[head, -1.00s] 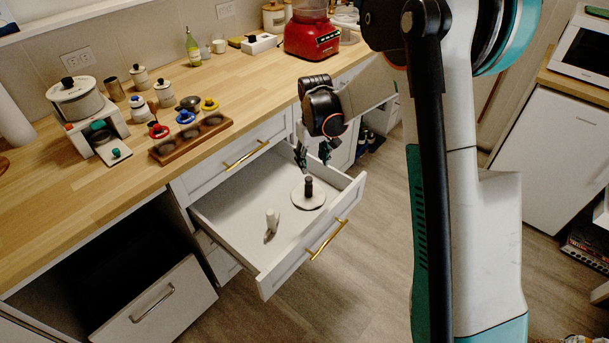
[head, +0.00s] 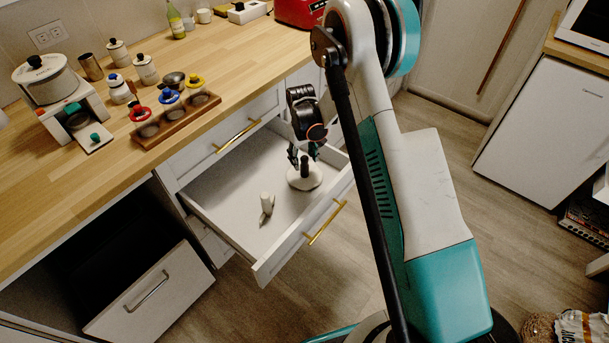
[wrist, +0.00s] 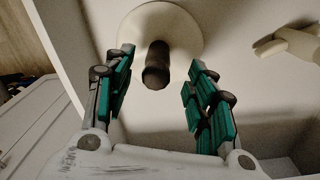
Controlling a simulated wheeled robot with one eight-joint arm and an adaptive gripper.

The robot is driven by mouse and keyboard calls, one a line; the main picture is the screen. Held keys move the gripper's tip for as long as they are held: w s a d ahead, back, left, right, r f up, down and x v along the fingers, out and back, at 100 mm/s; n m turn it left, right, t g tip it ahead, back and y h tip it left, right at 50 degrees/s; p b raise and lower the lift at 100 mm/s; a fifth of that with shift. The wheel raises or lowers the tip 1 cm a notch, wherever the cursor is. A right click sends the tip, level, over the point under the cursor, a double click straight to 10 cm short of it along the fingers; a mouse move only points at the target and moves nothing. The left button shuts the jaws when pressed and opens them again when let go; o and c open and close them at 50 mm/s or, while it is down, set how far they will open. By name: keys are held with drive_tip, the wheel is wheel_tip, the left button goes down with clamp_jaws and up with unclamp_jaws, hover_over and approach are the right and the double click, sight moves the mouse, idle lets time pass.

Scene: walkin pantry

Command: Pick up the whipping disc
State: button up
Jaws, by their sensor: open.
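The whipping disc is a round off-white disc (head: 305,178) with a dark upright stem, lying in the open drawer (head: 217,205) towards its right end. In the wrist view the disc (wrist: 180,30) shows at the top and its dark stem (wrist: 157,65) points towards the camera. My gripper (head: 303,160) is open at the disc. In the wrist view the stem appears between and just beyond my two teal-padded fingers (wrist: 160,85), with a gap on each side. I cannot tell whether the fingertips reach alongside the stem.
The drawer walls lie close around my gripper. Several small colourful-topped items, a wooden tray (head: 178,122) and canisters stand on the counter. An open lower compartment is at left.

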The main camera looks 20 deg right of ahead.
sight(305, 167)
drive_tip(key=shift+d+f+b, duration=0.2)
drive_tip(key=shift+f+b, duration=1.3)
drive_tip(key=shift+f, duration=1.45)
drive_tip(key=shift+r, duration=0.1)
drive_tip(key=shift+c, duration=0.2)
drive_tip(key=c, duration=1.1)
